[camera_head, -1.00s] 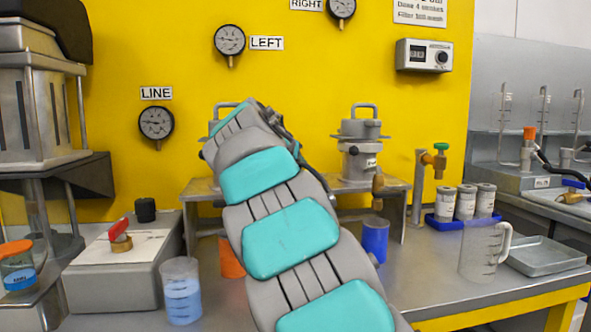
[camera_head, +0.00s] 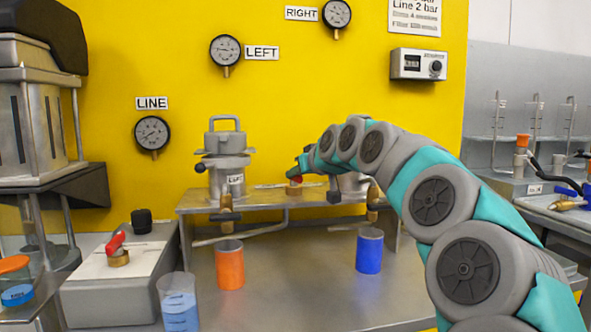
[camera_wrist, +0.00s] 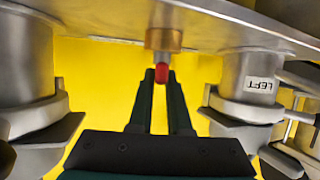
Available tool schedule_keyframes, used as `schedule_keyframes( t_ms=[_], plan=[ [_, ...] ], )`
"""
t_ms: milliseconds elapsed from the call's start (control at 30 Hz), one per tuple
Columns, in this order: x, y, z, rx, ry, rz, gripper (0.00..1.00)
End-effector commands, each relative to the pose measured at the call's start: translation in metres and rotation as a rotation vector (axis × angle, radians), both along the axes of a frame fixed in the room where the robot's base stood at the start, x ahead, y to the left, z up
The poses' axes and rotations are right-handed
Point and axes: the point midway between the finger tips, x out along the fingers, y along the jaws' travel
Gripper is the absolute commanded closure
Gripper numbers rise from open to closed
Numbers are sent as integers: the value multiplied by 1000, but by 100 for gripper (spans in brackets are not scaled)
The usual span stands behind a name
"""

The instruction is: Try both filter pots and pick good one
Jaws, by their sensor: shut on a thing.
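The left filter pot (camera_head: 226,170), grey metal with a clamped lid, stands upright on the raised shelf (camera_head: 190,205); its label shows in the wrist view (camera_wrist: 261,85). The right pot (camera_head: 352,186) is mostly hidden behind my arm. Between them is a brass valve (camera_head: 294,190) with a red handle, also in the wrist view (camera_wrist: 162,73). My gripper (camera_wrist: 161,78) is shut on the red handle. An orange cup (camera_head: 229,265) and a blue cup (camera_head: 369,251) stand below the outlets. LINE (camera_head: 152,132), LEFT (camera_head: 225,50) and RIGHT (camera_head: 337,13) gauges hang behind.
A grey box with a red-levered valve (camera_head: 118,250) and a beaker of blue liquid (camera_head: 180,303) stand at left. My arm covers the right of the bench. The bench between the two cups is clear. A timer box (camera_head: 418,64) hangs on the yellow wall.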

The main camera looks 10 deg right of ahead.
Motion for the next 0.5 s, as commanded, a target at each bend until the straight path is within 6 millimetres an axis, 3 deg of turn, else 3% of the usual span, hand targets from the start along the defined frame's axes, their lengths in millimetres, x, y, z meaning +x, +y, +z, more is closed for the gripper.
schedule_keyframes(
  t_ms=[500],
  plan=[
    [2,-2,1,0,-3,222,100]
  ],
)
